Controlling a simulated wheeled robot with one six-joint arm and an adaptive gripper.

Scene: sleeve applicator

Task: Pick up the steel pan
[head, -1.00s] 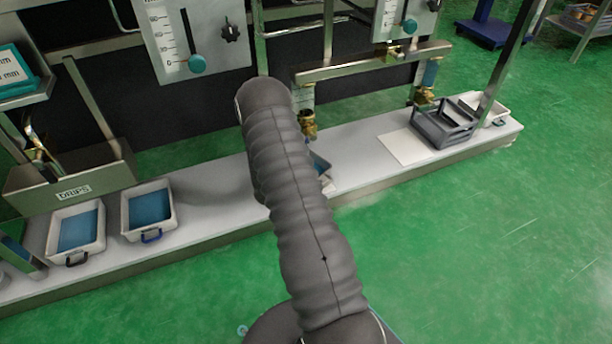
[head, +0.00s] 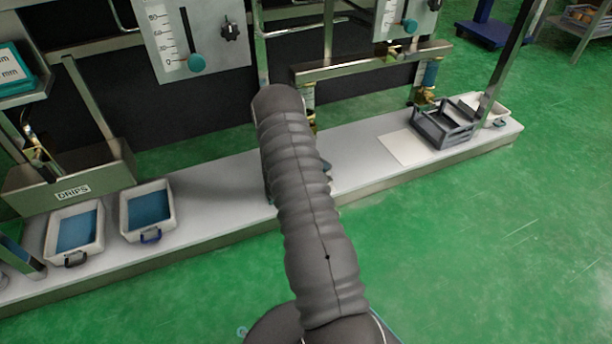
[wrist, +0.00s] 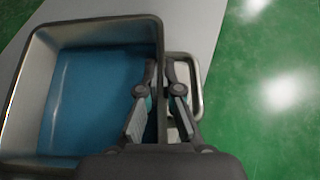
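The steel pan (wrist: 92,30) fills the left of the wrist view. It is a square metal pan with a blue inside and a loop handle (wrist: 200,88) on its right side. My gripper (wrist: 160,92) is at the pan's right wall, one finger on the inner side and the other on the handle side. A gap shows between the fingers, with the wall between them. I cannot tell whether either finger touches it. In the head view my arm hides the gripper and nearly all of the pan.
Two white trays (head: 101,244) (head: 172,222) with blue insides stand left on the long grey bench (head: 215,190). A grey crate (head: 452,141) and a white sheet (head: 405,149) lie at right. Metal rails and gauge panels (head: 222,65) stand behind. Green floor is clear in front.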

